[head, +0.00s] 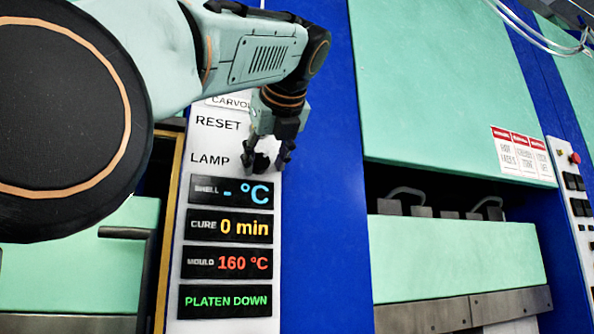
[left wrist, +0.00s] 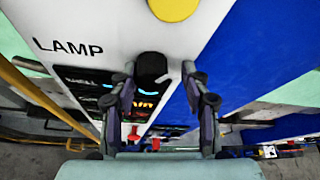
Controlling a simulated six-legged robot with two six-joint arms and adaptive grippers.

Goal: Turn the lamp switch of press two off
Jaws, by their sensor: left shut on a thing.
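The lamp switch (left wrist: 151,66) is a black knob beside the LAMP label in the left wrist view, with a small light mark near its lower end. In the head view it shows as a dark shape (head: 261,162) right of the LAMP label (head: 210,159). In the left wrist view the fingers (left wrist: 159,76) flank the knob left and right. My right gripper is not in view.
Below the switch are several displays, among them one reading PLATEN DOWN (head: 224,301). A yellow button (left wrist: 174,8) sits above the knob in the left wrist view. A blue column (head: 320,230) stands right of the panel.

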